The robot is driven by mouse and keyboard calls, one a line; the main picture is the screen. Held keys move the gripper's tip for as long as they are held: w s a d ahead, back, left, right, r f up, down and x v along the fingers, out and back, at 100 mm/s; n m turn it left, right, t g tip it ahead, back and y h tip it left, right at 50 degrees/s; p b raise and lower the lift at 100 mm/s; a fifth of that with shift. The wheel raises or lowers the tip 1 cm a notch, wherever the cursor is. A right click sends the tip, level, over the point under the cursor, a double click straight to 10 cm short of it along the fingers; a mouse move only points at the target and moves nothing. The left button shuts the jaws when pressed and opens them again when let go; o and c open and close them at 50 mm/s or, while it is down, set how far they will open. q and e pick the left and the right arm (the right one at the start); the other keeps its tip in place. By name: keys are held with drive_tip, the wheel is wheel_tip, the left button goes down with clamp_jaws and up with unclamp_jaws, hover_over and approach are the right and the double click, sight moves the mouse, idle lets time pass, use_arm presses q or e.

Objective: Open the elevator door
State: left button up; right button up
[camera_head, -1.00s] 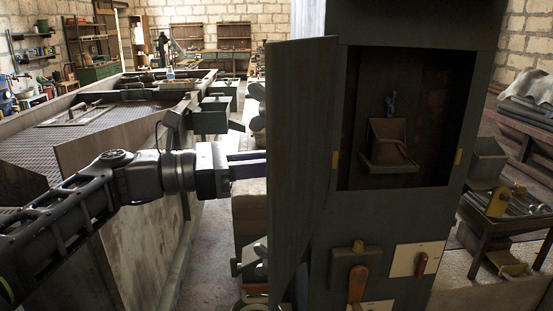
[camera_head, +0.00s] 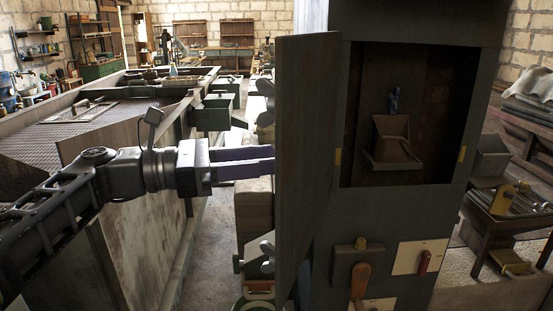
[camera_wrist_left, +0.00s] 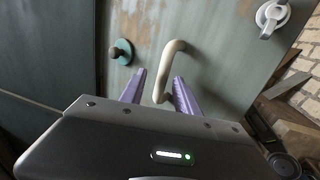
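The elevator door (camera_head: 303,150) is a tall dark grey panel, standing swung out on the left of the elevator housing (camera_head: 415,215). The opening beside it shows a bucket (camera_head: 391,142) inside. My left gripper (camera_head: 272,160) is left of the door, its two purple fingers apart and pointing at the door's outer face. In the left wrist view the door (camera_wrist_left: 228,62) carries a beige bar handle (camera_wrist_left: 166,68). The open fingers (camera_wrist_left: 159,77) appear on either side of the handle; contact cannot be told. The handle is hidden in the head view. My right gripper is not in view.
A teal knob (camera_wrist_left: 121,50) and a pale round latch (camera_wrist_left: 271,16) flank the handle. An orange-handled lever (camera_head: 360,282) and a red-handled switch (camera_head: 423,263) sit below the opening. A large bin with a grated top (camera_head: 95,125) stands left, behind my left arm.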

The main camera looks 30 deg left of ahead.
use_arm(q)
drive_tip(key=v, duration=0.4)
drive_tip(key=shift+s+a, duration=0.25)
